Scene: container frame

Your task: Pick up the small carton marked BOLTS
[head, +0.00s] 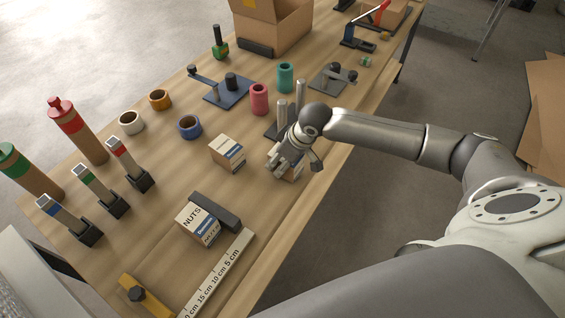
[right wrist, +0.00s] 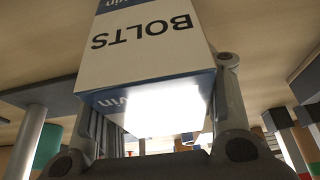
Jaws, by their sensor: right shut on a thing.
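The small carton marked BOLTS (right wrist: 145,50) fills the middle of the right wrist view, white with blue bands, its lettering upside down there. My right gripper (head: 287,160) is shut on it, with one finger on each side. In the head view the carton (head: 291,177) is mostly hidden under the gripper, near the front edge of the table. I cannot tell whether it still touches the table. My left gripper is not in view.
A carton marked NUTS (head: 192,222) stands by a dark block (head: 215,211). Another small carton (head: 228,152) stands left of my right gripper. Metal posts (head: 282,112) on a dark base are close behind it. Tape rolls (head: 189,126) lie farther left. The wooden table (head: 265,215) is bare toward its front edge.

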